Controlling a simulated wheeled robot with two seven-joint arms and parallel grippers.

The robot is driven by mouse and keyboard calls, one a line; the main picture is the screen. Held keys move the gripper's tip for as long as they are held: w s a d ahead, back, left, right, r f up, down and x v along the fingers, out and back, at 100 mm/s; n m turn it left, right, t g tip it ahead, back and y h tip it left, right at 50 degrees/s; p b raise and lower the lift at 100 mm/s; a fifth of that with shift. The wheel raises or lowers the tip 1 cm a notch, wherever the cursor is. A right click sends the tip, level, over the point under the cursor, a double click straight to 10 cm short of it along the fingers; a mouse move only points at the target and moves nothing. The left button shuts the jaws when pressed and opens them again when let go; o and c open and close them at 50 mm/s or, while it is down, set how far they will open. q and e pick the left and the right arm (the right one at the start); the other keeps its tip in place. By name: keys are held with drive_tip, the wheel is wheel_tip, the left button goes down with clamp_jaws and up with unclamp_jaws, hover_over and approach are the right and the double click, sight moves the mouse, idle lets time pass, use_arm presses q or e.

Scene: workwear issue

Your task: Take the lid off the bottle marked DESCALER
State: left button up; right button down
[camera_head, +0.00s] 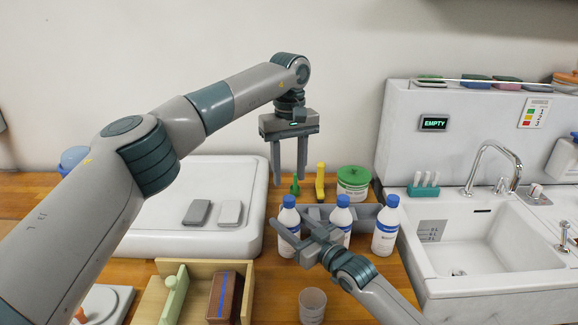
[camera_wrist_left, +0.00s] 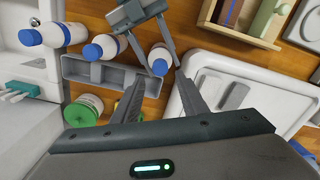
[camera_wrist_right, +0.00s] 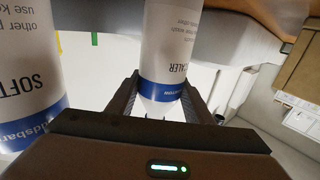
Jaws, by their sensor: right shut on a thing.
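The bottle marked DESCALER (camera_wrist_right: 172,40) stands between the fingers of my right gripper (camera_wrist_right: 160,98), which is shut on its body; only "CALER" is readable. In the head view it appears to be the leftmost white bottle (camera_head: 288,217), with its blue lid (camera_head: 289,201) on, and my right gripper (camera_head: 294,222) reaches it from the front. My left gripper (camera_head: 289,184) is open and empty, pointing down just above that lid. In the left wrist view the lid (camera_wrist_left: 160,67) lies just beyond the left fingertips.
Two similar bottles stand to the right, a middle one (camera_head: 341,214) and a right one (camera_head: 385,230). A grey tray (camera_head: 365,212) lies behind them. A green-lidded jar (camera_head: 353,182), a wooden box (camera_head: 250,268), a clear cup (camera_head: 312,305) and the sink (camera_head: 480,235) are nearby.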

sight(289, 198)
use_arm(q)
drive_tip(key=shift+f, duration=3.25)
clamp_jaws()
